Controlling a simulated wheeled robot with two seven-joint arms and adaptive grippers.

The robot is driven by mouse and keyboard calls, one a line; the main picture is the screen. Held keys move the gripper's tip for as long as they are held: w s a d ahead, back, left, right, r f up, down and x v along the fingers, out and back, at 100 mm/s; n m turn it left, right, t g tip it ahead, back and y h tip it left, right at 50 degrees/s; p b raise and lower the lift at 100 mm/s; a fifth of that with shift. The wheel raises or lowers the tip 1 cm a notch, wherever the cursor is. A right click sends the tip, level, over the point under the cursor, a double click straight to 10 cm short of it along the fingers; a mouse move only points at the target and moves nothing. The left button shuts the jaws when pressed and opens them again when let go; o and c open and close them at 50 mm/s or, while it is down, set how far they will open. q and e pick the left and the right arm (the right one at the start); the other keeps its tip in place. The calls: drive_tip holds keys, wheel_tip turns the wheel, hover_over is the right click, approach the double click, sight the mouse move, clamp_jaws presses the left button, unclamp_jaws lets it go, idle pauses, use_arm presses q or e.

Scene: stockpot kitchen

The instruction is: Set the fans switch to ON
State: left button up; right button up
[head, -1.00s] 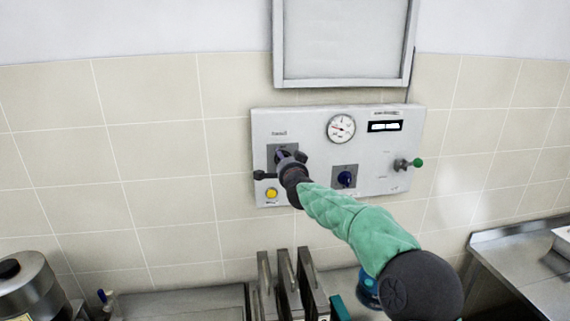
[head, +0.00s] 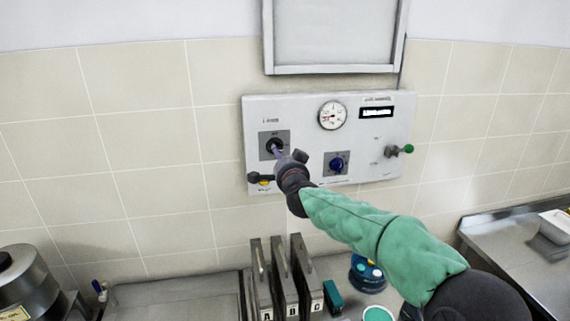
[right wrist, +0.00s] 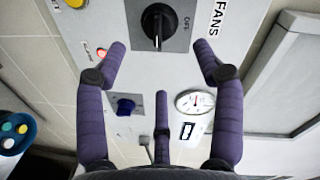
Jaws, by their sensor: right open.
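The fans switch (head: 272,146) is a black rotary knob on a grey plate at the panel's left. In the right wrist view the knob (right wrist: 157,27) lies beside the printed FANS and OFF labels. Its bar runs up and down there, with a pale mark at the lower end, not toward OFF. I cannot read an ON label. My right gripper (head: 281,155) is just in front of and below right of the knob. In the wrist view its purple fingers (right wrist: 161,75) are spread open and empty, apart from the knob. My left gripper is not in view.
The panel (head: 225,0) is not blocked elsewhere; it carries a gauge (head: 332,115), a blue knob (head: 337,163), a green-tipped lever (head: 408,149) and a small display (head: 377,112). A red lamp (right wrist: 102,53) glows. Lettered upright holders (head: 280,280) stand below.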

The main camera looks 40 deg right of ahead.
drive_tip(key=shift+v, duration=1.45)
drive_tip(key=shift+f, duration=0.1)
